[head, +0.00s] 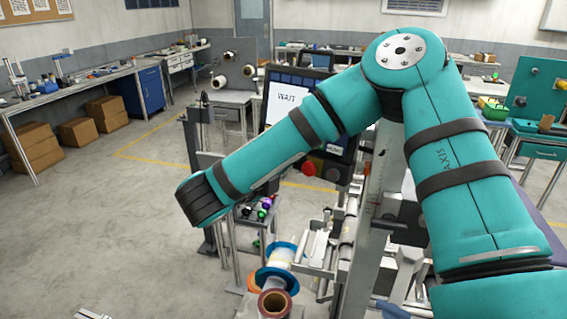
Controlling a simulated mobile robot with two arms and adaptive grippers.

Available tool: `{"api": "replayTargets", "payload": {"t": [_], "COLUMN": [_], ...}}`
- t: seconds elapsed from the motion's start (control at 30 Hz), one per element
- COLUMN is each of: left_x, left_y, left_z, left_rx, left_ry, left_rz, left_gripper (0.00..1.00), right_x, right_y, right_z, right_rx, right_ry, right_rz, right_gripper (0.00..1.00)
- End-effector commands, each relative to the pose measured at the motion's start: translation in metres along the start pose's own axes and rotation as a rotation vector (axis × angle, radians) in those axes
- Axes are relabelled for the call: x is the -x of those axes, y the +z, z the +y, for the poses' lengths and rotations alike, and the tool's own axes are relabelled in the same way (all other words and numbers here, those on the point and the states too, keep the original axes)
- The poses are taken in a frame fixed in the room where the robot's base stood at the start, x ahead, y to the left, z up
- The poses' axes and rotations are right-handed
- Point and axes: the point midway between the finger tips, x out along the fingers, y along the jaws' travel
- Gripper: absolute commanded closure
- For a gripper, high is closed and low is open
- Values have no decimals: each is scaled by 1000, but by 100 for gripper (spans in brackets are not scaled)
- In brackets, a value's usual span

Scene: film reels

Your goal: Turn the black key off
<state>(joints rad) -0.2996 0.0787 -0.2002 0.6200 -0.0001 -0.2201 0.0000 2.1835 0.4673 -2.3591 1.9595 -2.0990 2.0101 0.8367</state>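I cannot make out the black key clearly. A control panel (285,101) with a screen reading "WAIT" stands in the middle, partly behind my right arm. A red round button (309,168) sits at its lower edge, with a small dark fitting (333,174) beside it that is too small to identify. My teal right arm comes in from the right, bends at the top, and crosses in front of the panel down to the left. Its far end is a dark band left of the panel, and no gripper fingers show there. My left gripper is not in view.
Below the panel are a small stand with coloured knobs (262,214), metal rollers, and reels including a blue-rimmed one (280,256) and a brown one (274,302). A workbench (75,97) and cardboard boxes (79,131) are at left. The floor (110,220) at left is mostly clear.

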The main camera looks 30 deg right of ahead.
Motion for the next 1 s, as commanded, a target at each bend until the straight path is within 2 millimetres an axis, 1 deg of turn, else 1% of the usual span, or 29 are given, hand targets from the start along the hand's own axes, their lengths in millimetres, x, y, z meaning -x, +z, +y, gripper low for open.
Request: {"api": "replayTargets", "payload": {"t": [0.27,0.47,0.67,1.0], "left_x": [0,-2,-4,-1], "left_y": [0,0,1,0], "left_z": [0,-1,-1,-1], "left_rx": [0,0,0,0], "left_ry": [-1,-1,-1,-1], "left_rz": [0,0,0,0], "left_gripper": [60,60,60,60], "right_x": [0,0,0,0], "right_y": [0,0,0,0], "right_z": [0,1,1,1], "right_rx": [10,72,208,527], "right_ry": [1,5,12,29], "right_rz": [0,1,1,0], "right_gripper": [100,100,100,100]}}
